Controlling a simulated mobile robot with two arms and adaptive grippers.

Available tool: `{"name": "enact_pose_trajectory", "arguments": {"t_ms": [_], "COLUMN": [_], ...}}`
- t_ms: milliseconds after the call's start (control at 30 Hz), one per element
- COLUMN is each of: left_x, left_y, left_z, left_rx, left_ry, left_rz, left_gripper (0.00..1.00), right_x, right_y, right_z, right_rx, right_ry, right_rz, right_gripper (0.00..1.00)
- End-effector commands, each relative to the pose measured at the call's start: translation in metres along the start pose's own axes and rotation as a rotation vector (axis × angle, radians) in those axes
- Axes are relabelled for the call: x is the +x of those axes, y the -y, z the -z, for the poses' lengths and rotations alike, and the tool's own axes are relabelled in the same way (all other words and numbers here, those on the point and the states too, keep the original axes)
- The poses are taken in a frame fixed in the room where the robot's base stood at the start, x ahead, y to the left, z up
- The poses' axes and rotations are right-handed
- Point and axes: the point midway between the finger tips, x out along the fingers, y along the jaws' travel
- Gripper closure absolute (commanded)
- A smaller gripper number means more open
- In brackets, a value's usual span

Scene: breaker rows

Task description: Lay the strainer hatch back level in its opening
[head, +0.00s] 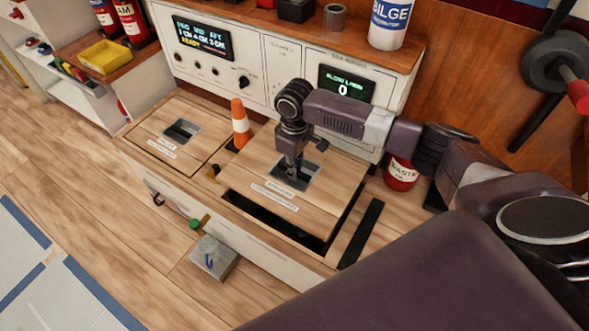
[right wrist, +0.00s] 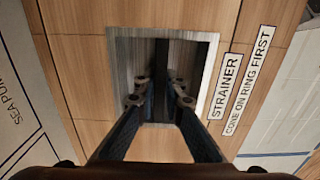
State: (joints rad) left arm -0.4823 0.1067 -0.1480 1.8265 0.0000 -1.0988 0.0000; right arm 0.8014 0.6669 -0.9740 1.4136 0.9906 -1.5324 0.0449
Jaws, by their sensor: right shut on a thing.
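The strainer hatch (head: 262,193) is a wood-faced panel with a square metal recess and two white labels, on the right of the low white bench. A dark gap of its opening (head: 270,222) shows along the front and right edges, so it does not lie flush there; how far it is tilted is hard to tell. My right gripper (head: 292,178) reaches down into the recess and is shut on the hatch's pull bar. In the right wrist view both fingers close on the dark bar (right wrist: 161,75) beside the "STRAINER" label. My left gripper is not in view.
An orange and white cone (head: 240,124) stands just beyond the hatch's left edge. A second hatch (head: 150,130) lies flush to the left. A black strip (head: 361,233) lies right of the opening. A red waste can (head: 401,174) stands behind, and a grey block (head: 213,257) on the floor in front.

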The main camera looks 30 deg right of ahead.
Motion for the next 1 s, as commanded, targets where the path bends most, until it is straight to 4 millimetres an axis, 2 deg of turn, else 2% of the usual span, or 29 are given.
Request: {"name": "enact_pose_trajectory", "arguments": {"t_ms": [100, 200, 500, 600, 1000], "left_x": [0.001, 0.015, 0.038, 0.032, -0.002], "left_y": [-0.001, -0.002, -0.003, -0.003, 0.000], "left_z": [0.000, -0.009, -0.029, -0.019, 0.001], "left_rx": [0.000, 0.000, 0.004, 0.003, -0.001], "left_ry": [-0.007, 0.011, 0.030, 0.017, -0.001], "left_rz": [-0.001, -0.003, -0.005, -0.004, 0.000], "left_gripper": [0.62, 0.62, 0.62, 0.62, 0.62], "right_x": [-0.004, -0.004, -0.004, 0.009, 0.040], "right_y": [0.000, 0.000, 0.000, 0.001, 0.000], "right_z": [0.002, 0.002, 0.001, 0.001, 0.001], "right_rx": [0.000, 0.001, 0.001, 0.000, 0.001], "right_ry": [-0.006, -0.006, -0.004, -0.004, -0.005], "right_rz": [-0.001, -0.001, -0.001, 0.000, -0.001], "right_gripper": [1.00, 1.00, 1.00, 1.00, 1.00]}}
